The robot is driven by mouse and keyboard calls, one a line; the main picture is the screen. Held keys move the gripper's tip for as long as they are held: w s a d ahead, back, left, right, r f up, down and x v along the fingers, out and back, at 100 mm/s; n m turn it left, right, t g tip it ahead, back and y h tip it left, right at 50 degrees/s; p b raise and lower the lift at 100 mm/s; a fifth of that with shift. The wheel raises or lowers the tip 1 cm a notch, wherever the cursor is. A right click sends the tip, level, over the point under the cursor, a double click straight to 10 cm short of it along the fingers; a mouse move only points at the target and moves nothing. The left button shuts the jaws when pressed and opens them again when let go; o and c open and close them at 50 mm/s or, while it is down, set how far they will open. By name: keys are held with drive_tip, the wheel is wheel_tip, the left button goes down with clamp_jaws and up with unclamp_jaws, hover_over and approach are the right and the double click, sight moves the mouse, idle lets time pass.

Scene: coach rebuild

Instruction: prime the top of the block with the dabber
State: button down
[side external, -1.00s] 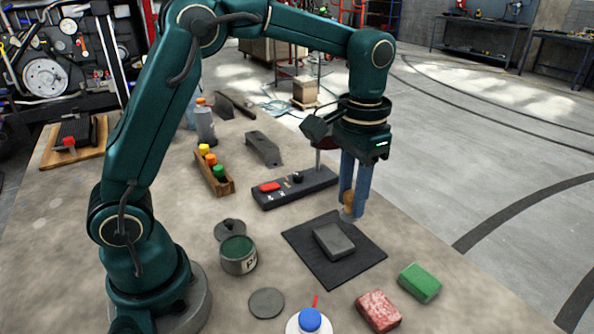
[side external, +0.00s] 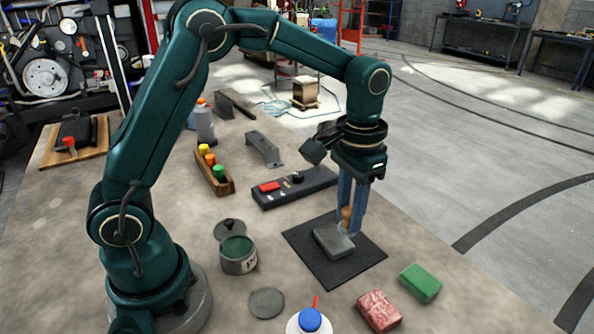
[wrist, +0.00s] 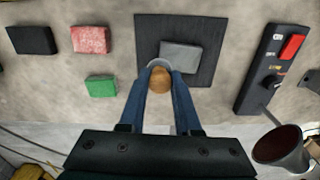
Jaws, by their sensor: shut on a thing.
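My gripper (side external: 351,208) is shut on the dabber (side external: 346,216), which has a rounded tan wooden handle and a pale round pad below it. In the wrist view the dabber (wrist: 160,80) sits between the blue fingers, its pad at the near edge of the block. The grey block (side external: 333,240) lies flat on a dark square mat (side external: 345,272); the wrist view also shows the block (wrist: 181,56). The pad is at or just above the block's far right end; I cannot tell whether it touches. An open tin of dark green paint (side external: 238,254) stands left of the mat.
A red sponge (side external: 379,311) and a green sponge (side external: 420,283) lie right of the mat. A switch box (side external: 295,188) is behind it. A blue-capped bottle (side external: 310,320), a grey disc (side external: 267,302) and a bottle rack (side external: 214,172) stand around the bench.

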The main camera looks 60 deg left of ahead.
sight(348, 231)
wheel_tip(348, 231, down, 3)
drive_tip(key=shift+f, duration=0.15)
drive_tip(key=shift+a+f, duration=0.25)
drive_tip(key=shift+f, duration=0.55)
drive_tip(key=shift+w+a, duration=0.2)
drive_tip(key=shift+a, duration=1.5)
drive_tip(key=shift+w+a, duration=0.15)
drive_tip(key=shift+a, duration=1.55)
drive_tip(key=shift+s+d, duration=0.2)
drive_tip(key=shift+d, duration=1.55)
drive_tip(key=shift+s+d, duration=0.15)
drive_tip(key=shift+d, duration=1.6)
drive_tip(key=shift+d+r, duration=0.15)
drive_tip(key=shift+d, duration=0.05)
drive_tip(key=shift+r, duration=3.9)
